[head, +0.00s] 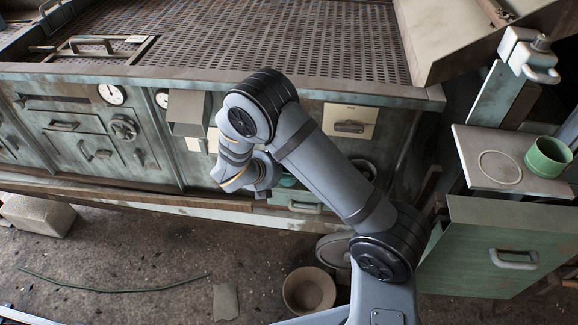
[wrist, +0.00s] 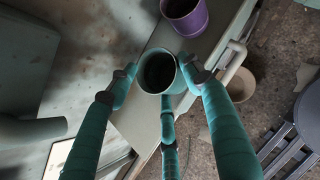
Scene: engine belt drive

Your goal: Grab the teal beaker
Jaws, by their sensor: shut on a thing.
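The teal beaker (wrist: 157,74) is in the upper middle of the wrist view, its dark open mouth facing the camera. My gripper (wrist: 160,82) has three teal-wrapped fingers set around it, one on each side and one below, and is shut on it. The beaker appears to be above or on a pale ledge; I cannot tell whether it touches it. In the head view my arm hides most of the gripper; a small teal patch (head: 289,181) shows beside the wrist, and I cannot tell whether it is beaker or finger.
A purple cup (wrist: 186,14) stands just beyond the beaker on the ledge (wrist: 215,58). A green cup (head: 548,157) stands on a pale shelf (head: 472,150) at the right. A brown bowl (head: 309,290) lies on the floor. The worn machine cabinet (head: 60,120) fills the left.

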